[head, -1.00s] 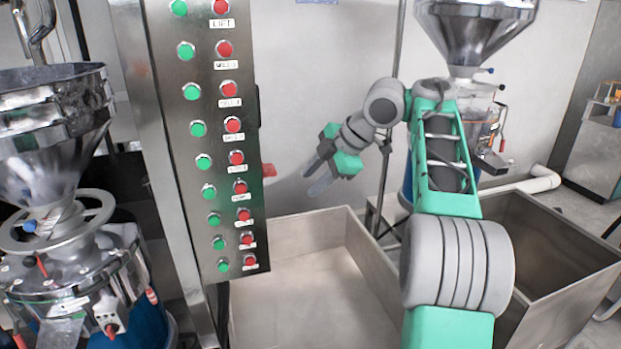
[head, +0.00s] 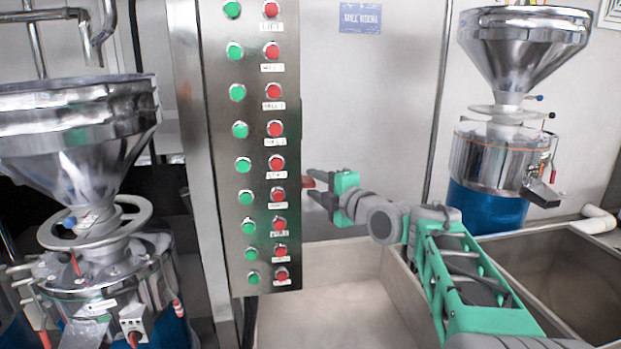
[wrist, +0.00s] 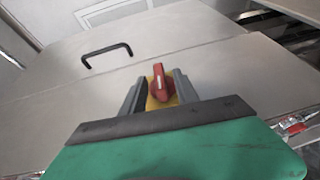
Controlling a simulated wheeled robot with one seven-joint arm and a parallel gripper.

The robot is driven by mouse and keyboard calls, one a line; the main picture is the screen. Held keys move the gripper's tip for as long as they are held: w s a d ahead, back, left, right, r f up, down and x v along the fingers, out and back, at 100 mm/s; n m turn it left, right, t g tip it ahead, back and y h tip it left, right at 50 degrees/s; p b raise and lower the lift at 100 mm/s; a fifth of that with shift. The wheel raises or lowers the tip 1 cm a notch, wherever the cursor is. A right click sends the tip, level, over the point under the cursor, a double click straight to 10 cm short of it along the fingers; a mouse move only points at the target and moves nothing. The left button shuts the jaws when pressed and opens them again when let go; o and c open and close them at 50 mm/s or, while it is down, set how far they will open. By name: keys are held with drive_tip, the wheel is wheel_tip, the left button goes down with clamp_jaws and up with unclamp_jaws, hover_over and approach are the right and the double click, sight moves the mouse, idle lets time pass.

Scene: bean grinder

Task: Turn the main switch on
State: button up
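The main switch is a red rotary knob on a yellow base in the wrist view (wrist: 159,84), set on the side face of the control cabinet. In the head view its red handle (head: 308,182) sticks out from the cabinet's right side. In the wrist view the handle points roughly up the picture. My gripper (head: 313,184) is at the cabinet's right side, fingers pointing left at the switch. In the wrist view my gripper (wrist: 159,88) is open, with a finger on each side of the knob and gaps showing. Contact with the knob cannot be told.
The cabinet front (head: 260,150) carries green and red button columns. A black handle (wrist: 106,54) sits near the switch. A grinder with a steel hopper (head: 75,130) stands left, another grinder (head: 500,160) back right. Steel bins (head: 330,262) lie below my arm.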

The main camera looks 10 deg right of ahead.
drive_tip(key=x, duration=0.2)
drive_tip(key=shift+w+a+p, duration=0.2)
drive_tip(key=shift+w+p, duration=0.1)
drive_tip(key=shift+p, duration=0.05)
drive_tip(key=shift+c, duration=0.6)
clamp_jaws()
